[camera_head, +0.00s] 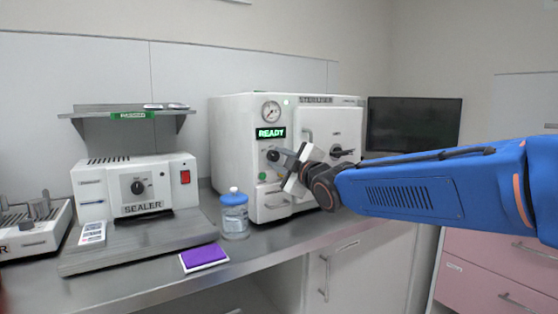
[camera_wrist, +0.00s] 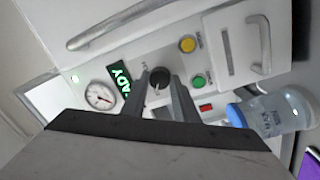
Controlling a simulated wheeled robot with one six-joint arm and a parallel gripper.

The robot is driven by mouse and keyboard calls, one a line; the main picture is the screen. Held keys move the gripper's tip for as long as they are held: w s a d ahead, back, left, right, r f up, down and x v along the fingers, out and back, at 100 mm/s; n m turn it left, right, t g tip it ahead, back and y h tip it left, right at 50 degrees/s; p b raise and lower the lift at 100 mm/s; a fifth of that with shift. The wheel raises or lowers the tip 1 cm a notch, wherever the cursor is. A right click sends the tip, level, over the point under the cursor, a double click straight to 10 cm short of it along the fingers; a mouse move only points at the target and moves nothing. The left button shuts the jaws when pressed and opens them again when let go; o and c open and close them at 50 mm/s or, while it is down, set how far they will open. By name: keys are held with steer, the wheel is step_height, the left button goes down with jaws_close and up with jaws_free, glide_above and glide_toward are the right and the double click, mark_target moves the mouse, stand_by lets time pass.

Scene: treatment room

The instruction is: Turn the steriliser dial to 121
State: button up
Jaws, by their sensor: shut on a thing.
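The white steriliser (camera_head: 237,130) stands on the counter and its green display (camera_head: 271,133) reads READY. Its dark round dial (camera_wrist: 159,76) sits on the front panel below the display, with a pale pointer mark; I cannot read the setting. My gripper (camera_head: 279,156) reaches in from the right. In the wrist view, the fingers (camera_wrist: 159,88) lie on either side of the dial and are shut on it. In the head view, the fingers mostly hide the dial.
A yellow button (camera_wrist: 187,44) and a green button (camera_wrist: 198,81) are close to the fingers. A blue-capped bottle (camera_head: 234,214) stands just left of the steriliser. The sealer (camera_head: 137,186) is further left, and a purple pad (camera_head: 204,256) lies at the counter's front edge.

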steer(key=o, duration=1.1)
steer(key=shift+c, duration=0.2)
steer(key=shift+s, duration=0.1)
steer(key=v, duration=1.7)
steer(key=shift+d, duration=0.15)
